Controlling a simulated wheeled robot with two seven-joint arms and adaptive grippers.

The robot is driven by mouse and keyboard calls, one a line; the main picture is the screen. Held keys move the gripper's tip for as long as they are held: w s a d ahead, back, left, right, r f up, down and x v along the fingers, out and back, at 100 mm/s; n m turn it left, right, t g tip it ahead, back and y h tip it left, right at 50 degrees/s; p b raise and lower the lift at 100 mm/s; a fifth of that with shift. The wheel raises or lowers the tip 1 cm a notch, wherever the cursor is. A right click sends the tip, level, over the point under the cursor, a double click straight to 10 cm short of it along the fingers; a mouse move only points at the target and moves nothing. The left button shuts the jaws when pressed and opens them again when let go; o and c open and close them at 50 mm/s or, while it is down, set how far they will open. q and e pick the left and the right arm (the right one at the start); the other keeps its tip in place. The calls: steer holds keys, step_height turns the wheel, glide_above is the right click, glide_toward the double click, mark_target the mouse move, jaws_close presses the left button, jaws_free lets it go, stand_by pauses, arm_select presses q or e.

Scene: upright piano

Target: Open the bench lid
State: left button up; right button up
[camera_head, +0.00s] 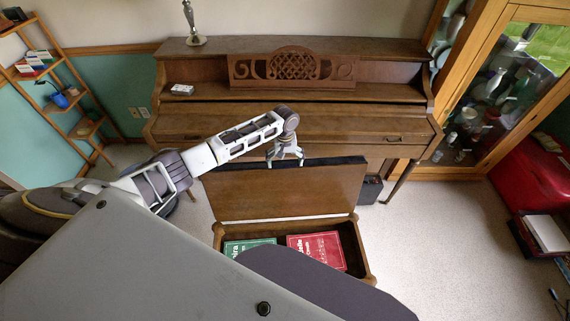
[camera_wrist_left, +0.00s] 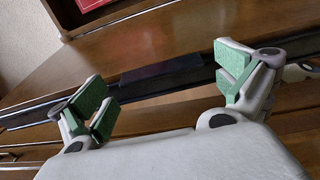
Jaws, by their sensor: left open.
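The bench lid (camera_head: 280,192) stands raised, with its brown wooden underside facing me and a dark cushion along its top edge. My left gripper (camera_head: 285,161) is at that top edge, its fingers pointing down. In the left wrist view my left gripper (camera_wrist_left: 165,86) has its two green-padded fingers wide apart, with the dark lid edge (camera_wrist_left: 160,78) passing beyond and between them. I cannot tell whether they touch it. The bench box (camera_head: 366,268) is open below, with a green book (camera_head: 238,246) and a red book (camera_head: 320,248) inside. My right gripper is not seen.
The upright piano (camera_head: 380,120) stands close behind the lid. A glass cabinet (camera_head: 500,90) is at the right, with a red container (camera_head: 535,172) near it. A wooden shelf (camera_head: 55,85) is at the left. Pale floor (camera_head: 450,240) is clear right of the bench.

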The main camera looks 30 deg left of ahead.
arm_select(q)
steer(key=shift+f, duration=0.75)
steer(key=c, duration=1.2)
steer(key=shift+c, duration=0.2)
